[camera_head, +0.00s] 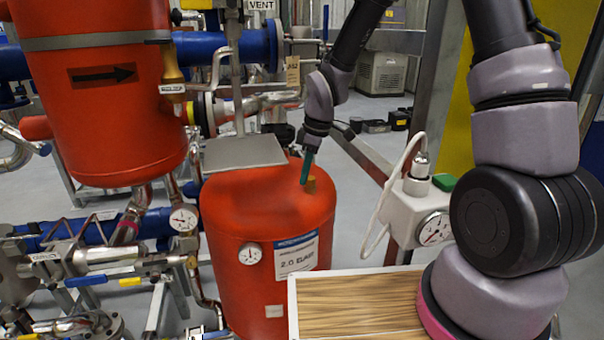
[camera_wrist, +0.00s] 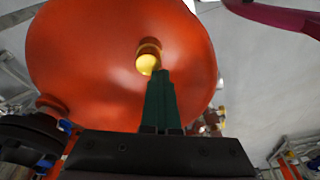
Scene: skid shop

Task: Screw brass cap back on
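The small brass cap (camera_head: 311,184) stands upright on the rounded top of the red vessel (camera_head: 265,205), on its right side. In the wrist view the brass cap (camera_wrist: 148,62) shows just beyond my fingertips and a little to their left, against the red vessel top (camera_wrist: 85,60). My gripper (camera_head: 304,181) has green fingers and points down beside the cap, on its left. In the wrist view the fingers of my gripper (camera_wrist: 162,74) lie close together with no gap seen and nothing between them. Whether the tips touch the cap is hidden. The thread under the cap cannot be made out.
A grey plate (camera_head: 243,152) lies behind the vessel. A larger red tank (camera_head: 110,110) and pipes fill the left. A white box with a gauge (camera_head: 433,229) and a cable is at right. A wood-topped tray (camera_head: 360,310) is in front.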

